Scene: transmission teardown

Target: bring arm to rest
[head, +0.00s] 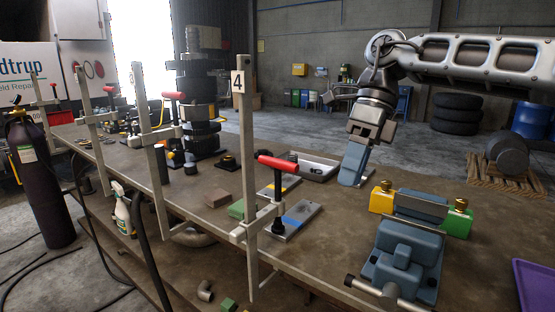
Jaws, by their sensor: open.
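My gripper (352,182) hangs from my arm over the right part of the workbench (215,180), pointing down. Its blue fingers are seen from the side, so the gap between them does not show well. The jaws are open, and I see nothing held in them. The fingertips are close to the bench top beside a grey tray (318,170); I cannot tell whether they touch it. My arm reaches in from the upper right.
A blue vise (405,258) stands at the bench's right end, with yellow (381,198) and green (458,220) blocks behind it. Clamps with red handles (278,163) line the front edge. A dark gear stack (200,110) stands further back. A purple tray (535,285) is at far right.

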